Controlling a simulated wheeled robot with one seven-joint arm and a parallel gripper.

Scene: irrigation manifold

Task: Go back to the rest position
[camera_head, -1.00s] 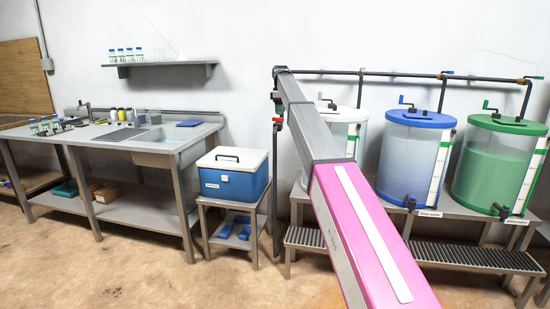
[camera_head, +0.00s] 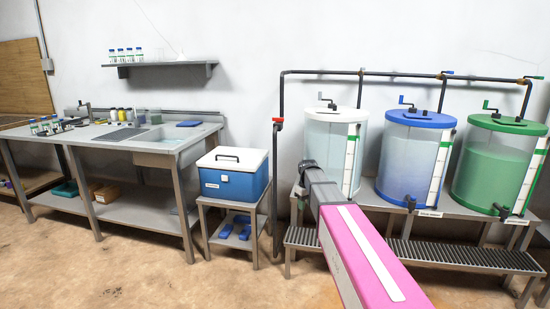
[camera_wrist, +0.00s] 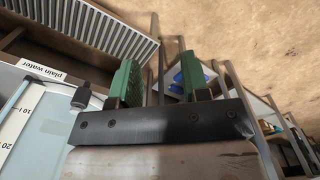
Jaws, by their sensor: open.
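My gripper (camera_wrist: 158,78) shows in the wrist view with its two green finger pads apart and nothing between them. The head view shows my pink and grey arm reaching in front of the white-lidded tank (camera_head: 343,140); the gripper itself is not visible there. In the wrist view a tank with a litre scale (camera_wrist: 22,130), a black tap (camera_wrist: 82,98) and a "plain water" label (camera_wrist: 42,70) lie close at the left of my gripper.
A blue-lidded tank (camera_head: 413,155) and a green-lidded tank (camera_head: 497,165) stand to the right on a bench with a slatted step (camera_head: 465,257). A black pipe (camera_head: 420,75) runs above. A blue cooler (camera_head: 232,180) sits on a stool at the left. The floor in front is bare.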

